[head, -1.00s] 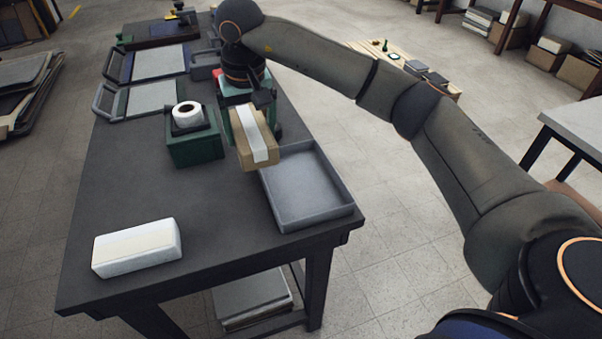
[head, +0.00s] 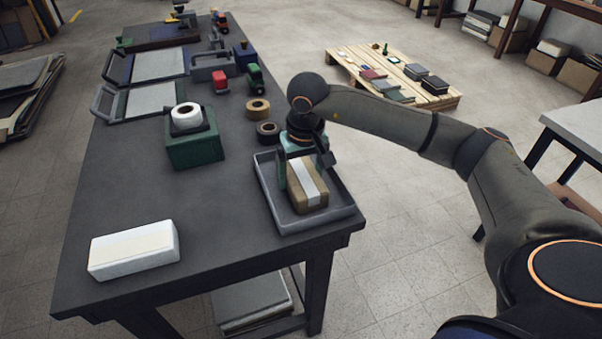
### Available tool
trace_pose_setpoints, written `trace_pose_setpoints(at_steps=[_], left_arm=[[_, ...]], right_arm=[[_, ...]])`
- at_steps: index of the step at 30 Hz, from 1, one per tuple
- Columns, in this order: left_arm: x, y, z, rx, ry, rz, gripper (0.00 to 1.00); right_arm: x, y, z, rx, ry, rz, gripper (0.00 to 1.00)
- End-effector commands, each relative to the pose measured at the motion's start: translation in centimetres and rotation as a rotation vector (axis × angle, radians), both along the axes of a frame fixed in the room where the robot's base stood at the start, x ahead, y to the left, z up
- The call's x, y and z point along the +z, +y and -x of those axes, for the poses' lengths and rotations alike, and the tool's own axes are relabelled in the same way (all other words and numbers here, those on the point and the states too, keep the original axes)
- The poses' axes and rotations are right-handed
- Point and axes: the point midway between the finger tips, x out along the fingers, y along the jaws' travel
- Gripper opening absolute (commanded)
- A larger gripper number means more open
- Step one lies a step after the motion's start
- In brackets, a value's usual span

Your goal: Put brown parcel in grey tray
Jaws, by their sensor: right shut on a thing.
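The brown parcel (head: 318,202), a box with a pale band along its top, is inside the outline of the grey tray (head: 268,187) at the table's right edge. My right gripper (head: 303,176) is shut on the parcel from above, its fingers on either side. I cannot tell whether the parcel's underside touches the tray floor. The parcel and gripper hide part of the tray's floor and far rim. My left gripper is not in view.
A green box (head: 195,149) with a white roll (head: 187,117) stands left of the tray. A white block (head: 134,250) lies at the front left. Tape rolls (head: 258,109) and several small items are behind the tray. The table's front middle is clear.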

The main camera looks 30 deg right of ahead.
Motion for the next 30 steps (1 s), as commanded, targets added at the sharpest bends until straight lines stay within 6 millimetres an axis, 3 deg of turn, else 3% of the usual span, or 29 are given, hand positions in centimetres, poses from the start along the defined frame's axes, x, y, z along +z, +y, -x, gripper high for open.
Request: trace_pose_setpoints(at_steps=[8, 9, 12, 23, 30], left_arm=[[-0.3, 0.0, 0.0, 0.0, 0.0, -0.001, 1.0], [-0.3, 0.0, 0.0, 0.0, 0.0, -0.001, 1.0], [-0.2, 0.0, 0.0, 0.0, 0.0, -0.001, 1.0], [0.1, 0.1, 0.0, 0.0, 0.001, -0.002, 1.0], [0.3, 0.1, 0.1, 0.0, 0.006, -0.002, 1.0]], right_arm=[[-0.2, 0.0, -0.1, 0.0, -0.003, -0.001, 0.0], [-0.3, 0.0, 0.0, 0.0, -0.001, -0.001, 0.88], [-0.2, 0.0, -0.1, 0.0, -0.001, -0.001, 1.0], [0.6, 0.1, 0.0, 0.0, -0.002, 0.0, 1.0], [5.3, 0.2, 0.5, 0.0, -0.007, -0.001, 1.0]])
